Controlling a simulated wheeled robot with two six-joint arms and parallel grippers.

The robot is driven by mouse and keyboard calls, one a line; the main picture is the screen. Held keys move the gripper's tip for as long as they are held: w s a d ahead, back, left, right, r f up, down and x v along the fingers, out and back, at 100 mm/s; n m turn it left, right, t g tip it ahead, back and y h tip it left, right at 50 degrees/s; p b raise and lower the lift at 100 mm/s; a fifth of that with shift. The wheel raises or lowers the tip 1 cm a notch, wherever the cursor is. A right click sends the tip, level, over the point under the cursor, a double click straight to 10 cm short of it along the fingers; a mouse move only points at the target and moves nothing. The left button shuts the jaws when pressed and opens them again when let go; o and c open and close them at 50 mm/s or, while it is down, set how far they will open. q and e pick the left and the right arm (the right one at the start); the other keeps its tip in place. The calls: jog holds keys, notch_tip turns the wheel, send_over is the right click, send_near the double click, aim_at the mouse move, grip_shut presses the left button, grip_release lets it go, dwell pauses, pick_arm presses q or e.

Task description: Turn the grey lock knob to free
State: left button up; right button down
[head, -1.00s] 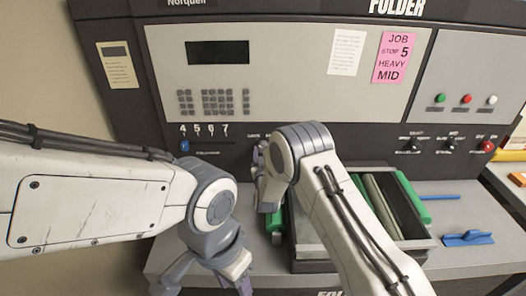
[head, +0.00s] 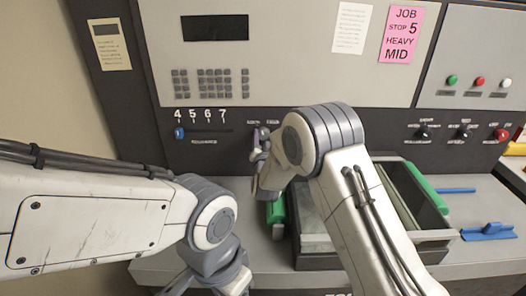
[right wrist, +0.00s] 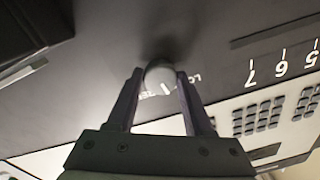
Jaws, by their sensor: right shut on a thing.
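The grey lock knob (right wrist: 160,76) sits on the dark front panel in the right wrist view. A white line shows on its face, and white lettering beside it is partly covered; "LO" can be read on one side. My right gripper (right wrist: 159,80) is shut on the knob, one finger on each side. In the head view my right gripper (head: 260,146) reaches the panel just right of the slider scale, and my arm hides most of the knob. My left gripper (head: 208,284) hangs low near the bottom edge with its fingers apart and empty, its tips cut off.
The slider with a blue handle (head: 179,133) lies left of the knob under the numbers 4 to 7. Black knobs (head: 422,133) and a red knob (head: 500,134) are on the right. Below is a tray with green guides (head: 426,186). A blue piece (head: 488,231) lies on the grey ledge.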

jog(key=m+b, duration=0.3)
jog(key=b, duration=0.2)
jog(key=m+b, duration=0.3)
jog(key=b, duration=0.2)
jog(key=m+b, duration=0.3)
jog(key=b, duration=0.2)
jog(key=shift+f+m+h, duration=0.25)
jog(key=shift+m+h, duration=0.05)
jog(key=shift+m, duration=0.1)
jog(key=shift+r+m+b, duration=0.25)
jog(key=shift+m+b, duration=0.75)
jog(key=shift+b, duration=0.25)
jog(key=shift+c, duration=1.4)
grip_release()
jog(key=shift+s+a, duration=0.1)
jog(key=s+b, duration=0.1)
jog(key=s, duration=0.9)
jog(key=shift+s+f+b, duration=0.15)
jog(key=shift+b, duration=0.15)
